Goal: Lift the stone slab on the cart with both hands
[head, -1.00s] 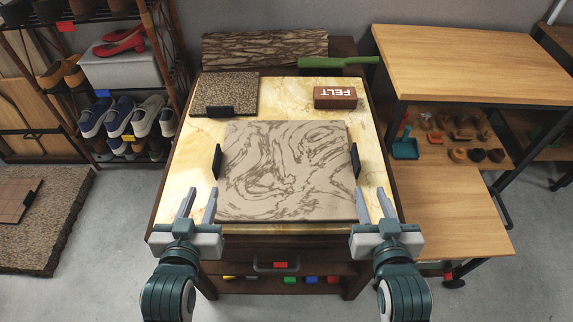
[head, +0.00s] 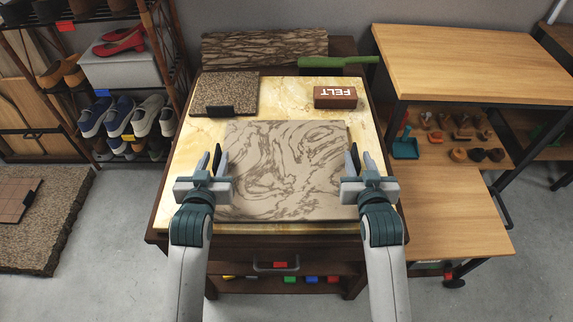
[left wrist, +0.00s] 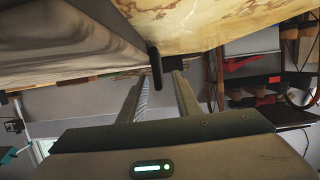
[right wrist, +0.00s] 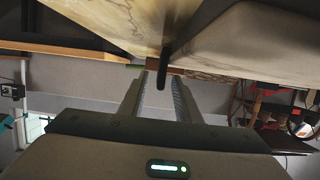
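The stone slab (head: 285,170), beige with brown wavy veins, lies flat on the yellow marbled top of the cart (head: 185,150). A black handle stands at each side of it. My left gripper (head: 209,160) is at the slab's left edge, fingers open; in the left wrist view the black left handle (left wrist: 153,65) shows between the fingertips, with no clear grip. My right gripper (head: 360,160) is at the right edge, also open, with the black right handle (right wrist: 164,65) between its fingertips in the right wrist view. The handles are partly hidden by the fingers in the head view.
A smaller dark speckled slab (head: 225,93) with a black handle and a brown FELT block (head: 335,97) lie behind the slab. A green-handled brush (head: 338,62) lies at the back. A shoe rack (head: 120,75) stands left and a wooden table (head: 470,60) right.

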